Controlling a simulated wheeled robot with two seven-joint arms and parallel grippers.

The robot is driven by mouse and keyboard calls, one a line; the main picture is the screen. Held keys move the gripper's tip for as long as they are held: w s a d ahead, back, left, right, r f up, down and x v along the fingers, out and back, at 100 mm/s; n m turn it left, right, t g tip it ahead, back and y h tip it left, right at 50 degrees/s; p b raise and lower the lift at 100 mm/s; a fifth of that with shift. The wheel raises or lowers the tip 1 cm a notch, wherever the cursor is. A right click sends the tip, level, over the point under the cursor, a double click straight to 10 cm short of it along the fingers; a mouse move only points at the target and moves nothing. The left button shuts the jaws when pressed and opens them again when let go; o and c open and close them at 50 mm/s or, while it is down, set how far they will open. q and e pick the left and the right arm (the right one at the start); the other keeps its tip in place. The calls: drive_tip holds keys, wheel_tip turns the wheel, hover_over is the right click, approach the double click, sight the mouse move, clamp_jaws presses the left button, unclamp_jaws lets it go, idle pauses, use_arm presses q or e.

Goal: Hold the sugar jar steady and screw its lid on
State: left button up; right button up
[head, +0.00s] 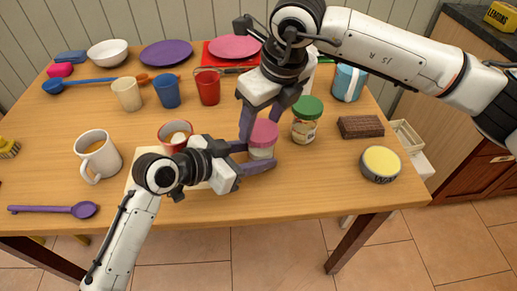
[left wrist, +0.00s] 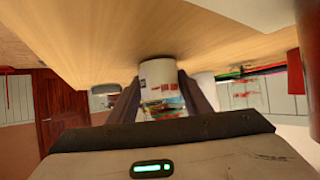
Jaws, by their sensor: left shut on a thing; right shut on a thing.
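The sugar jar (head: 261,153) stands upright near the front middle of the table, with a pink lid (head: 264,132) on its top. My left gripper (head: 257,157) reaches in from the left, shut on the jar's body. In the left wrist view the jar (left wrist: 160,82) sits between the two dark fingers, seen upside down. My right gripper (head: 264,124) comes from above, its fingers on either side of the pink lid and shut on it. I cannot tell how tightly the lid sits on the jar.
A green-lidded jar (head: 306,123) stands close to the right. A chocolate-brown block (head: 361,127) and a yellow-topped tin (head: 380,164) lie farther right. A white mug (head: 97,155) and purple spoon (head: 60,210) are at left.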

drive_tip(key=o, duration=1)
drive_tip(key=shift+s, duration=0.2)
drive_tip(key=shift+w, duration=0.1)
drive_tip(key=shift+r, duration=2.5)
